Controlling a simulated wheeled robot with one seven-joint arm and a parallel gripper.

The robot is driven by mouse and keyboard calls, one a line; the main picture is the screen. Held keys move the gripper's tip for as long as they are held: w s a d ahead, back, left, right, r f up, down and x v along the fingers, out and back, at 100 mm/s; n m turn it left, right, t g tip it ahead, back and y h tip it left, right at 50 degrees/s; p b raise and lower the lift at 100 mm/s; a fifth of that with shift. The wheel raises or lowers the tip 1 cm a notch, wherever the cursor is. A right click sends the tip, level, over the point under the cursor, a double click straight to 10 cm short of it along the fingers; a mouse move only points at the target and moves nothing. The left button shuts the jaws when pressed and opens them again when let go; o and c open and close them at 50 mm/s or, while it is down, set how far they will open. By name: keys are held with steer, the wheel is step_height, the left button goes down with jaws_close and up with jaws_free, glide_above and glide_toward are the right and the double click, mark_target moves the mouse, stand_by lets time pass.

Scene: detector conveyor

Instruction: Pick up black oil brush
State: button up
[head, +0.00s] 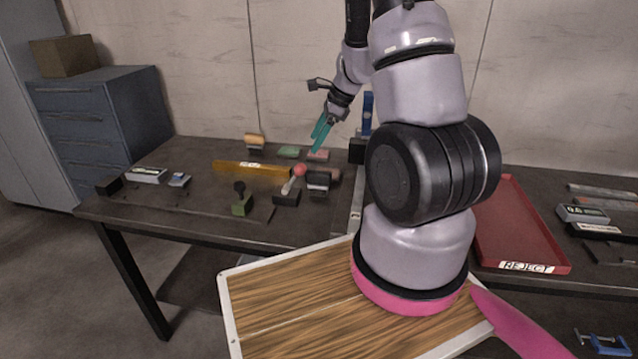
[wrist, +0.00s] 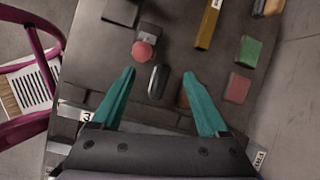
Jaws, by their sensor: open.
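A dark, rounded, elongated piece (wrist: 157,81) lies between my fingers' lines in the wrist view. It looks like the black oil brush, but its bristles cannot be made out. In the head view a dark block-like item (head: 318,182) right of the red ball seems to be the same thing. My gripper (head: 319,136) has teal fingers and hangs above the table's back half, apart from the items. It is open and empty, its fingers (wrist: 158,75) spread on either side of the dark piece.
A red ball knob (head: 300,170) stands close left of the dark piece. A green-and-black stamp-like item (head: 241,203) is in front. A red reject tray (head: 516,268) lies right.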

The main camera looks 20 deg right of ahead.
mark_target(321, 172)
steer(key=d+f+m, duration=0.1)
steer(key=f, duration=0.1)
steer(key=d+f+m, duration=0.1)
steer(key=f, duration=0.2)
steer(key=d+f, duration=0.1)
steer(key=f, duration=0.1)
steer(key=shift+f+m+h, duration=0.3)
steer(key=shift+f+m, duration=0.1)
steer(key=shift+g, duration=0.3)
steer(key=x, duration=0.4)
steer(key=shift+w+f, duration=0.1)
steer(key=shift+f, duration=0.25)
steer(key=x, duration=0.5)
steer(key=shift+w+f, duration=0.25)
steer(key=shift+f, duration=0.15)
jaws_close()
